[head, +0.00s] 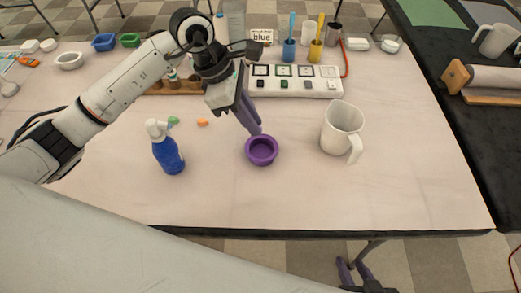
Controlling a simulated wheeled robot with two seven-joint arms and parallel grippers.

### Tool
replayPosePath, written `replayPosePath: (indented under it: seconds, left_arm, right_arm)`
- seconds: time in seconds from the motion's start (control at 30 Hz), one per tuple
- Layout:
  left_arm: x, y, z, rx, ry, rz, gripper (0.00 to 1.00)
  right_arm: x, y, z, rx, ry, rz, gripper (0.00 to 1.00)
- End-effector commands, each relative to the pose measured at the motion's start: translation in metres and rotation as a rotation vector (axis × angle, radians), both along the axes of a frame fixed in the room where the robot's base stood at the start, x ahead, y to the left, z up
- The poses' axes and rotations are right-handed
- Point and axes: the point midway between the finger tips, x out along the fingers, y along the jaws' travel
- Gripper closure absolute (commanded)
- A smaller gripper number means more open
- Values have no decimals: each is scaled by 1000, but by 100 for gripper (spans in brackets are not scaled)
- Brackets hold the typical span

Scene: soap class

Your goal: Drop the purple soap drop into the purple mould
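The purple mould (261,158) is a small round open dish on the table, with its inside showing empty. My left gripper (254,130) points down just above and behind the mould's back rim. Its purple-grey fingers look close together, and I cannot tell whether they hold anything. I cannot make out a purple soap drop; it may be hidden at the fingers. An orange drop (202,122) and a green drop (173,120) lie to the left. My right gripper (353,269) is beyond the table's front edge, low, with its fingers apart and empty.
A white board with several framed squares (293,85) lies behind. The table (330,195) is clear in front of the mould.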

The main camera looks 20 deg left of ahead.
Motion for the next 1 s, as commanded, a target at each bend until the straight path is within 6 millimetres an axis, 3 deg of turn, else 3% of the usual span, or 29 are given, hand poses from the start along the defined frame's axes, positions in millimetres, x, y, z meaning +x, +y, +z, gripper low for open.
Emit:
replayPosePath:
  seconds: [0.03,0.1,0.47,1.0]
  left_arm:
    - [0,0,0,0,0,0,76]
    - [0,0,0,0,0,0,64]
    - [0,2,4,1,-2,0,64]
    - [-8,35,87,1,-3,1,64]
  right_arm:
    - [0,0,0,0,-1,0,69]
    - [0,0,0,0,-1,0,69]
    - [1,0,0,1,-3,1,69]
    - [2,1,-5,-2,-3,3,69]
